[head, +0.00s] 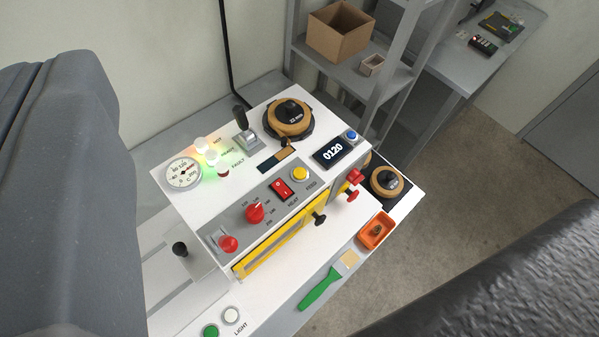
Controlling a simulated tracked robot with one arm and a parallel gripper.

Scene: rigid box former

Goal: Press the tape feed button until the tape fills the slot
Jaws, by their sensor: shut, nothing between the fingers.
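A white machine holds a tape roll (290,118) on a black spool at its back. In front of the roll is a narrow slot (266,165) with a tan strip of tape (285,155) in it; the strip covers the right part and the left end looks dark. My gripper's fingertips are not visible.
The panel also has a red rocker switch (281,190), a red knob (255,212) and a red button (228,244). A gauge (184,173), lit lamps (204,148) and a black-handled lever (244,127) stand nearby. An orange tray (376,230) and green-handled brush (322,287) lie in front.

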